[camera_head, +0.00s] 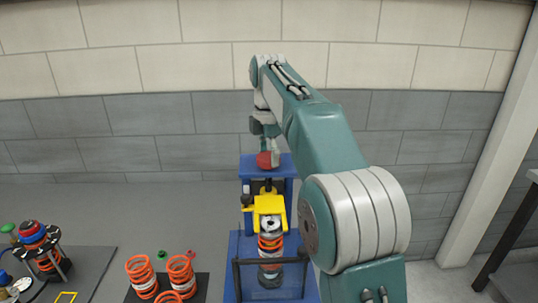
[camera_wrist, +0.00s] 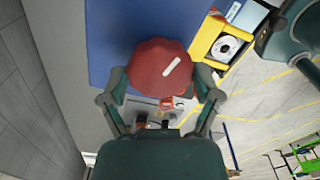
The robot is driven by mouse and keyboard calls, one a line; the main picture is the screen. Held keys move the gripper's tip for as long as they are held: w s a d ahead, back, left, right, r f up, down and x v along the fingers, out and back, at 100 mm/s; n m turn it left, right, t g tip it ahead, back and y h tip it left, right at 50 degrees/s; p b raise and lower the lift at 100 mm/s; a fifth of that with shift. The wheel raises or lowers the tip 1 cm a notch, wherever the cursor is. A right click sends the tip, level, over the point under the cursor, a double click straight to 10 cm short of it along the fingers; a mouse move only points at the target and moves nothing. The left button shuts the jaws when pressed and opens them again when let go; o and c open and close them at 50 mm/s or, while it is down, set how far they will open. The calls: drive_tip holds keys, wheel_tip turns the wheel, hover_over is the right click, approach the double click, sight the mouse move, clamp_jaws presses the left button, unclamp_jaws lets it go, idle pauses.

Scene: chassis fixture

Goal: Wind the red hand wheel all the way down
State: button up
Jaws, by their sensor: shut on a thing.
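The red hand wheel (camera_head: 264,160) sits on top of the blue press frame (camera_head: 280,172) in the head view. In the wrist view the red wheel (camera_wrist: 158,72) fills the upper middle, with a pale stripe on its face. My gripper (camera_wrist: 162,84) is shut on the wheel, with one finger at each side of its rim. In the head view my gripper (camera_head: 270,152) hangs over the wheel from above. Below it, the yellow clamp (camera_head: 268,205) sits over an orange spring (camera_head: 270,243) on a strut. The wheel's shaft is hidden.
Loose orange springs (camera_head: 141,272) stand on a dark mat at the lower left. A strut assembly (camera_head: 45,255) with red and blue parts stands on a grey board farther left. A grey and white tiled wall is behind the press. A dark-framed table is at the right edge.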

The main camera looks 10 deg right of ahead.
drive_tip(key=shift+a+f+m, duration=0.1)
drive_tip(key=shift+f+m, duration=0.05)
drive_tip(key=shift+m, duration=1.25)
drive_tip(key=m, duration=0.4)
drive_tip(key=shift+m, duration=0.3)
drive_tip(key=m, duration=0.6)
drive_tip(key=shift+m, duration=0.3)
drive_tip(key=m, duration=0.6)
drive_tip(key=m, duration=0.6)
drive_tip(key=shift+m, duration=0.4)
drive_tip(key=m, duration=0.6)
drive_tip(key=shift+w+m, duration=0.1)
drive_tip(key=shift+m, duration=0.2)
drive_tip(key=m, duration=0.3)
drive_tip(key=shift+m, duration=0.4)
